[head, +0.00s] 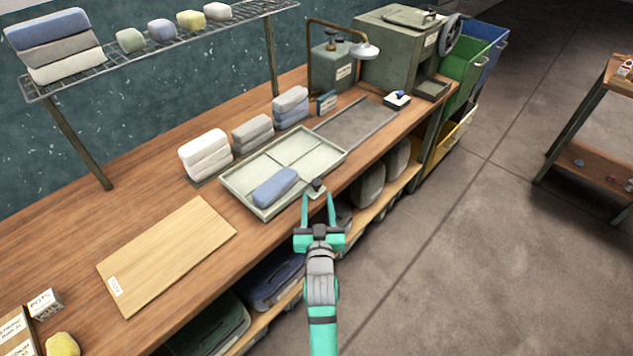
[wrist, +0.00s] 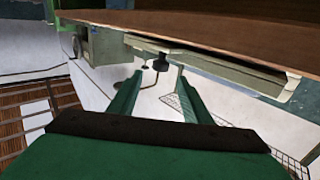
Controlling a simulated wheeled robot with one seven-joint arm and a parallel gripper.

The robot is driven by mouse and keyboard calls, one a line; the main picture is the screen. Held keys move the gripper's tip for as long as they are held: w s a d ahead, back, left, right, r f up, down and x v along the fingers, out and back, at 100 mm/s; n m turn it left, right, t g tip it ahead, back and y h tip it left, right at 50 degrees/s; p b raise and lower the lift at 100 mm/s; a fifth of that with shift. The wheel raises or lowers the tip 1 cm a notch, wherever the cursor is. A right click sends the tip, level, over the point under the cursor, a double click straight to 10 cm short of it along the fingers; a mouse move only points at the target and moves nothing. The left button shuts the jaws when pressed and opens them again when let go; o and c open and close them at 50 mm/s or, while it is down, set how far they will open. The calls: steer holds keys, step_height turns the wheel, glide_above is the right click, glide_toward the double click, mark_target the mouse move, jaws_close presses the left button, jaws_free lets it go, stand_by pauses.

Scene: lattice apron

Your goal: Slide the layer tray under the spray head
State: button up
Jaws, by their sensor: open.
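The layer tray (head: 294,150) is a shallow, pale green divided tray on the wooden bench. One blue-grey block (head: 275,187) lies in its front left compartment. A small dark knob (head: 317,185) stands at the tray's front edge. My gripper (head: 318,196) is open and empty, its teal fingers pointing at the knob. In the wrist view the knob (wrist: 160,63) shows between and slightly beyond the fingertips (wrist: 155,78); I cannot tell whether they touch it. The spray head (head: 366,51) hangs from a bent brass pipe, behind and right of the tray.
A dark grey strip (head: 355,122) lies clear on the bench right of the tray. Stacks of blocks (head: 205,152) stand behind the tray. A wooden board (head: 165,255) lies to its left. A green machine (head: 395,50) and bins (head: 465,70) stand at the far right.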

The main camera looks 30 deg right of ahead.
mark_target(317, 186)
steer(key=x, duration=0.8)
steer(key=c, duration=1)
steer(key=shift+f, duration=0.1)
jaws_close()
steer(key=shift+d, duration=0.1)
